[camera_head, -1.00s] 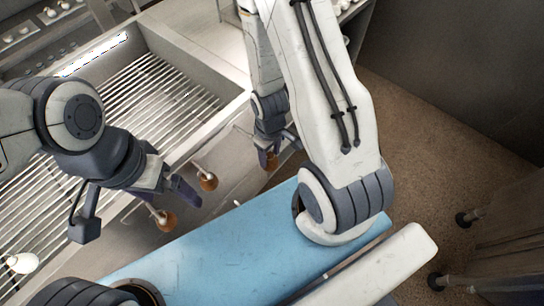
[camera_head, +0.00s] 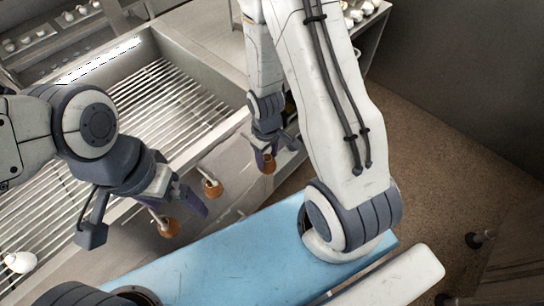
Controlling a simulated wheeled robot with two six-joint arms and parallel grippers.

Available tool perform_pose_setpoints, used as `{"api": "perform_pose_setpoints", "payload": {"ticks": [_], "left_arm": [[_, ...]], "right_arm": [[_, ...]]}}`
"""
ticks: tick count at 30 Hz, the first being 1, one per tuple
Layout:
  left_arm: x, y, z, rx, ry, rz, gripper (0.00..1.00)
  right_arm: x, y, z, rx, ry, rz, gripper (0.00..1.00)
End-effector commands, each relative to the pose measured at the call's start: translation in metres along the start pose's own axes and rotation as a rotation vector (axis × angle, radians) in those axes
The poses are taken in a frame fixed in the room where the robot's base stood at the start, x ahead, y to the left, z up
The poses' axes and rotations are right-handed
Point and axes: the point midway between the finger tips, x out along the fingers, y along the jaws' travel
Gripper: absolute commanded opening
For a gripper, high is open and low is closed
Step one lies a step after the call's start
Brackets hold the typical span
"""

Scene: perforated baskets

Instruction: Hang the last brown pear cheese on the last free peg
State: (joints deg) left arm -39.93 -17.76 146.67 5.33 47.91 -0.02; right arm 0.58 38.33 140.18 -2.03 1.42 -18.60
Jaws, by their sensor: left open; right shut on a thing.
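My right gripper (camera_head: 266,150) is shut on a brown pear cheese (camera_head: 267,167), held beyond the blue panel near the sink unit's right end. Two more brown pear cheeses hang from pale pegs along the unit's near side, one in the middle (camera_head: 212,188) and one further left (camera_head: 168,228). My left gripper (camera_head: 187,201) is open, close to the left cheese and partly overlapping it in view; I cannot tell whether they touch. A small pale stub, perhaps a peg (camera_head: 240,213), shows by the blue panel's far edge, with nothing seen on it.
A metal basin with a slatted rack (camera_head: 150,105) fills the left. A white pear-shaped thing (camera_head: 19,262) is at lower left. White rounded things stand on a shelf (camera_head: 372,18) at the top. Brown floor (camera_head: 430,150) lies open at right.

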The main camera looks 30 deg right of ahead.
Motion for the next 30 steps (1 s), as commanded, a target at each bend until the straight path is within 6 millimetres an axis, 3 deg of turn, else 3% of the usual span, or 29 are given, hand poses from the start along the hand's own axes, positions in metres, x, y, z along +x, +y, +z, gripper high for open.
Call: {"api": "perform_pose_setpoints", "payload": {"ticks": [8, 30], "left_arm": [[-0.007, 0.001, 0.000, 0.000, 0.000, 0.000, 1.00], [-0.003, 0.000, 0.000, 0.000, 0.000, 0.000, 1.00]], "right_arm": [[0.001, 0.000, -0.017, 0.000, 0.000, 0.000, 0.00], [0.007, 0.000, -0.059, 0.000, 0.000, 0.000, 0.00]]}}
